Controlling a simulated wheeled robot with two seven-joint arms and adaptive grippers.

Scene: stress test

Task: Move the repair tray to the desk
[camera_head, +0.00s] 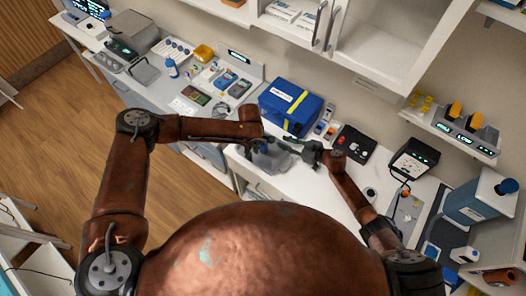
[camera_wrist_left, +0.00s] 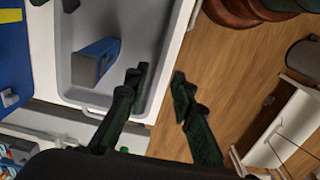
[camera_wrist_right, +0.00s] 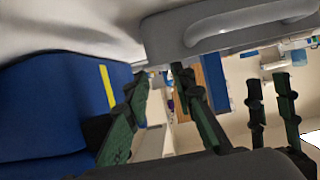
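The repair tray (camera_wrist_left: 62,72) is a grey, shallow, open tray on the white counter, with a blue box (camera_wrist_left: 97,60) inside. In the head view the tray (camera_head: 268,163) is partly covered by my arms. My left gripper (camera_wrist_left: 158,76) is open at one rim, one finger on the tray's side and one over the floor side. I cannot tell if it touches the rim. My right gripper (camera_wrist_right: 160,76) is open and empty just by the tray's grey underside and handle (camera_wrist_right: 245,25). In the head view my left gripper (camera_head: 268,142) and right gripper (camera_head: 300,150) are close together.
A blue case with a yellow strap (camera_head: 290,105) stands right behind the tray. A black device (camera_head: 353,144) and a cabled box (camera_head: 413,158) are to the right. The desk at left (camera_head: 195,110) holds phones and tools. Wooden floor (camera_head: 50,130) is open at left.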

